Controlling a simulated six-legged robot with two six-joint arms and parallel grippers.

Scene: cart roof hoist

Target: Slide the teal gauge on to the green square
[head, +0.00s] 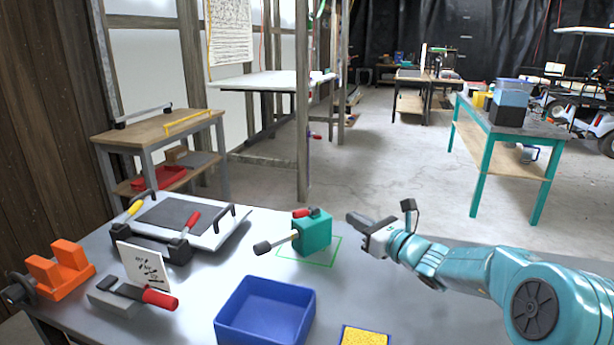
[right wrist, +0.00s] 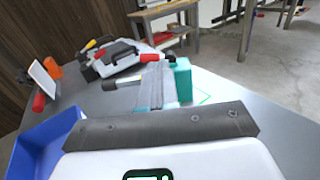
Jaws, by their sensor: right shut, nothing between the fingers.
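The teal gauge (head: 317,232) is a block with a red-tipped lever on top and a black-knobbed rod pointing left. It stands upright on the grey table, over the green square (head: 321,266), a thin outline. Green lines show at its front and right; its back edge is hidden, so I cannot tell whether it is fully inside. My right gripper (head: 362,227) is shut and empty, just right of the gauge in the head view. In the right wrist view its fingers (right wrist: 156,86) partly cover the gauge (right wrist: 183,79). My left gripper is not in view.
A blue bin (head: 266,312) and a yellow pad (head: 364,338) are at the table's front. A clamp board (head: 180,218), an orange fixture (head: 60,268), a white card (head: 141,264) and a red-handled clamp (head: 130,297) fill the left. Table behind my right arm is clear.

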